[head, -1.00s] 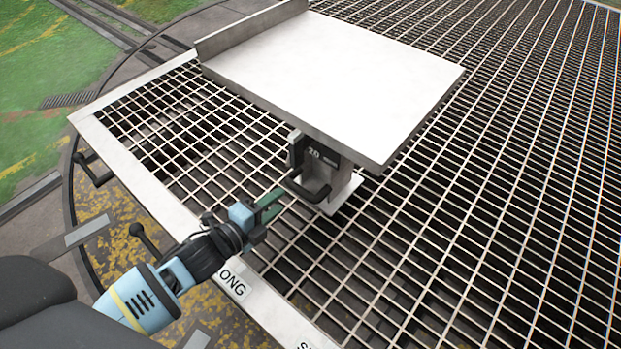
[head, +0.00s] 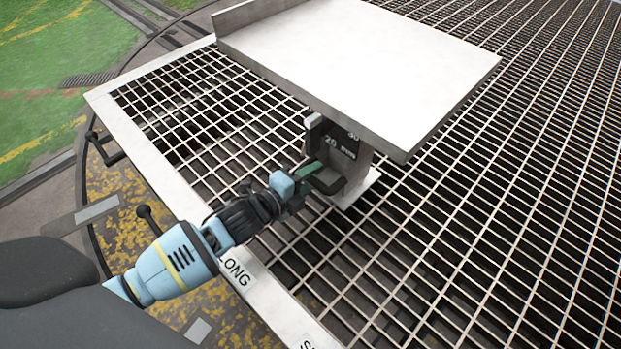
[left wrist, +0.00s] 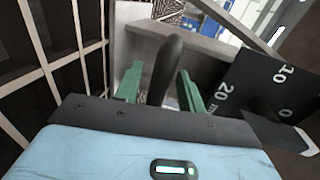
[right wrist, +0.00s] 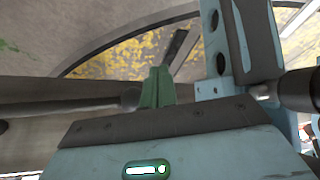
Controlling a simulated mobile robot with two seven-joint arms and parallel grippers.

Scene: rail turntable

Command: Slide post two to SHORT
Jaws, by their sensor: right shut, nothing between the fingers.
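The post (head: 360,170) is a grey upright under a pale flat plate, with a black scale (head: 340,143) marked 20 mm on its side. A dark handle (head: 331,186) juts from it toward my left arm. My left gripper (head: 309,172) is open at the handle. In the left wrist view the dark handle (left wrist: 168,62) stands between the two green fingers (left wrist: 159,74), with gaps on both sides. The LONG label (head: 237,272) is on the pale near rail; a second label (head: 309,345), cut off, starts with S. My right gripper (right wrist: 157,86) shows shut and empty in the right wrist view.
The pale plate (head: 370,65) overhangs the post, with a raised lip at its far left. Open grating (head: 440,250) spreads around the post. A black lever (head: 148,218) stands outside the near rail, left of my left arm.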

